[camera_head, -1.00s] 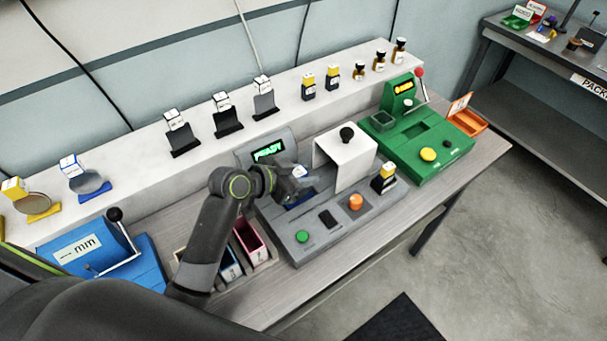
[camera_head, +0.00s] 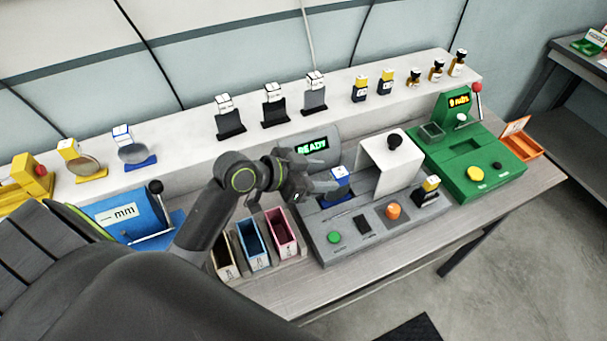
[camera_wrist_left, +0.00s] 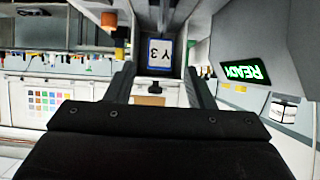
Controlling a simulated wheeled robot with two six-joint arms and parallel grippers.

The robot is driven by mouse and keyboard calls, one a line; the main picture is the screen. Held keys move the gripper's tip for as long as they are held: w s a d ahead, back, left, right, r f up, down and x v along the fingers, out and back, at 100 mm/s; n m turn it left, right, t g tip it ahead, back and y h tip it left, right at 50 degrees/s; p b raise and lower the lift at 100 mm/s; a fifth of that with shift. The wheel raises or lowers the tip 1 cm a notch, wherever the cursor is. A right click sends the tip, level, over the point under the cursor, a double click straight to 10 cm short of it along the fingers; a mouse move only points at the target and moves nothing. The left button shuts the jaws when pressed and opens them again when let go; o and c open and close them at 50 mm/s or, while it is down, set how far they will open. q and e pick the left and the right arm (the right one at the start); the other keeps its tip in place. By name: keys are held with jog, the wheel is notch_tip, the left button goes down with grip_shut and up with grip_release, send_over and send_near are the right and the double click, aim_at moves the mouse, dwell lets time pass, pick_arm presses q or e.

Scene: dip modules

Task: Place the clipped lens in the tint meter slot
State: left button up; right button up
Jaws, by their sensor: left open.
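The clipped lens (camera_head: 338,186) shows as a blue clip with a white-topped tag. It stands upright at the slot area of the grey tint meter (camera_head: 330,251), left of the white hood. Its lens disc is not visible, so seating depth cannot be told. My left gripper (camera_head: 322,190) is open, just left of the clip. In the left wrist view the blue-edged tag (camera_wrist_left: 160,54) reads "Y 3" and lies ahead, between the spread fingers (camera_wrist_left: 160,75), apparently clear of them. The tint meter's display (camera_head: 311,147) reads READY. My right gripper is not in view.
The white hood (camera_head: 390,165) stands right of the clip. A green machine (camera_head: 470,155) is at right, a blue gauge (camera_head: 120,215) at left. The white shelf (camera_head: 190,160) behind holds several lenses and bottles.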

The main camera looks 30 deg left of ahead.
pick_arm(q)
jog(key=shift+v, duration=2.45)
jog(key=shift+d, duration=0.1)
